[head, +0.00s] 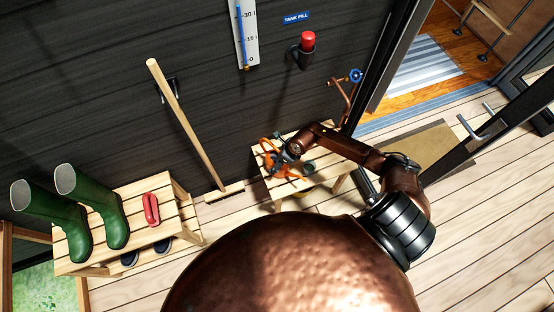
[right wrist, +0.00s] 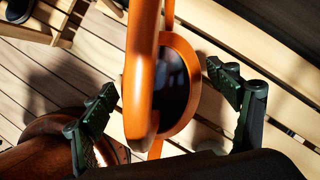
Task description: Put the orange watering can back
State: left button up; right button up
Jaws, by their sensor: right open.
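The orange watering can (head: 267,146) stands on a small slatted wooden bench (head: 330,170) against the dark wall, partly hidden by my right gripper (head: 292,166). In the right wrist view, the can's orange handle (right wrist: 143,75) rises between the two spread fingers of my right gripper (right wrist: 160,84). A gap shows on each side of the handle. The can's round opening (right wrist: 178,90) shows dark behind the handle. My left gripper is not in view.
Another slatted bench (head: 152,248) at left holds green boots (head: 88,215) and a red item (head: 151,209). A wooden-handled tool (head: 185,125) leans on the wall. A blue-wheeled tap (head: 355,76) is above the can's bench. An open doorway is at right.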

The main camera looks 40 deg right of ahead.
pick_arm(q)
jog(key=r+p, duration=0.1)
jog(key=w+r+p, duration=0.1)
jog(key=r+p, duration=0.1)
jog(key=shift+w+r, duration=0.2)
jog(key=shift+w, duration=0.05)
pick_arm(e)
jog(key=v, duration=1.2)
jog(key=shift+d, duration=0.1)
